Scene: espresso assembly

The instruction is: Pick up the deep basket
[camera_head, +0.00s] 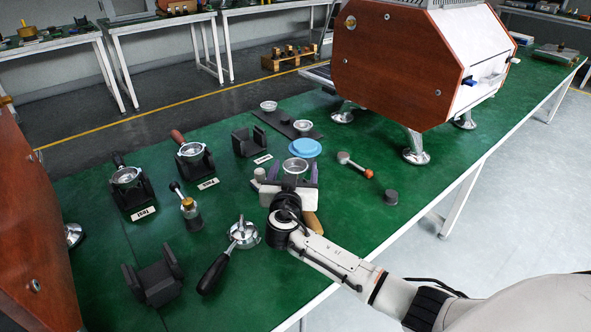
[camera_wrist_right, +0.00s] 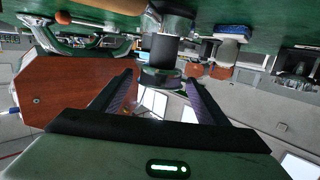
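A round metal basket (camera_head: 296,165), apparently the deep one, shows between the purple-padded fingers of my right gripper (camera_head: 293,174). In the right wrist view, the basket (camera_wrist_right: 161,79) appears at the end of a dark cylindrical support, between the fingertips of the right gripper (camera_wrist_right: 160,86). The fingers are apart on either side of the basket, with narrow gaps, and do not look closed on it. Its lower part is hidden in the head view by my gripper. Two other metal baskets (camera_head: 268,105) (camera_head: 303,126) sit on a black strip. My left gripper is not in view.
A blue disc (camera_head: 304,148) lies just behind the gripper. A red-balled lever tool (camera_head: 355,165) and a dark puck (camera_head: 391,197) lie right. Portafilters in stands (camera_head: 127,176) (camera_head: 192,151) and a loose portafilter (camera_head: 243,234) are left. The espresso machine (camera_head: 395,65) stands behind.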

